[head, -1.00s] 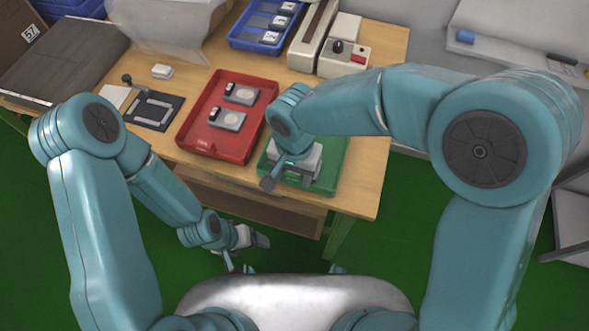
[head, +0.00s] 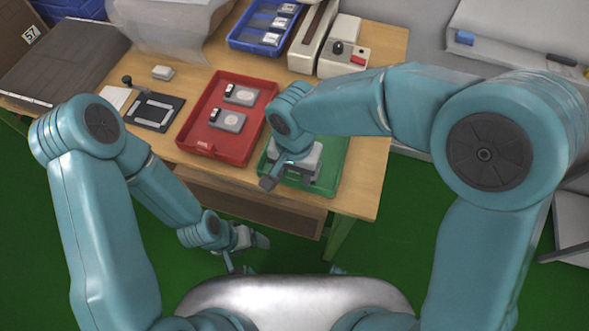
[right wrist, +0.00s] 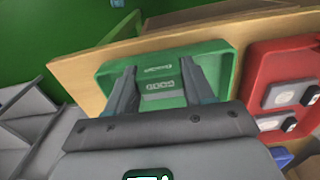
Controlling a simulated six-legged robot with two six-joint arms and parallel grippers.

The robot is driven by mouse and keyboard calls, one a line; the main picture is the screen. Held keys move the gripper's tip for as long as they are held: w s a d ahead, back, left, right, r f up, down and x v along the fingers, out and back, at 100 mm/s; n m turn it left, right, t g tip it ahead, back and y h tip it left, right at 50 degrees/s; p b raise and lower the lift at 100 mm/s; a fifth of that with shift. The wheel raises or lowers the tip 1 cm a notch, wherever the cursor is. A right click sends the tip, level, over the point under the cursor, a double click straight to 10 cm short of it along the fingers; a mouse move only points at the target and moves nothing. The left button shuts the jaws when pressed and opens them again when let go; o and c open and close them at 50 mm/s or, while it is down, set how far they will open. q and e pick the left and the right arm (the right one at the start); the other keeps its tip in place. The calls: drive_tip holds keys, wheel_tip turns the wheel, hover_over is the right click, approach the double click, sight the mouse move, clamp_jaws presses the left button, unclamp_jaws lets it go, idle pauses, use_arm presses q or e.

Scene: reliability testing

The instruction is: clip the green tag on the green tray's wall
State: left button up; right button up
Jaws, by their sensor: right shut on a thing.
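The green tray (head: 333,172) lies at the front right of the table, beside the red tray. In the right wrist view the green tray (right wrist: 222,60) is ahead of my right gripper, with pale lettering on its wall. My right gripper (head: 290,176) is low over the tray's front part. In the wrist view my right gripper (right wrist: 161,88) is shut on the green tag (right wrist: 160,90), which shows between its fingers with pale lettering. The tag is close to the lettered wall; whether it touches or straddles it I cannot tell. My left gripper (head: 245,240) hangs off the table's front; its jaws are unclear.
The red tray (head: 205,150) holds two grey devices and adjoins the green tray. A blue bin (head: 240,42) and a device with a dark knob and red button (head: 343,60) stand behind. A black fixture (head: 152,110) lies left. Bare table shows right of the green tray.

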drive_tip(key=shift+f+b, duration=0.5)
drive_tip(key=shift+b, duration=0.05)
idle(0.9)
drive_tip(key=o, duration=1.1)
drive_tip(key=shift+r, duration=0.1)
drive_tip(key=shift+r+p, duration=2.4)
drive_tip(key=shift+r, duration=1.05)
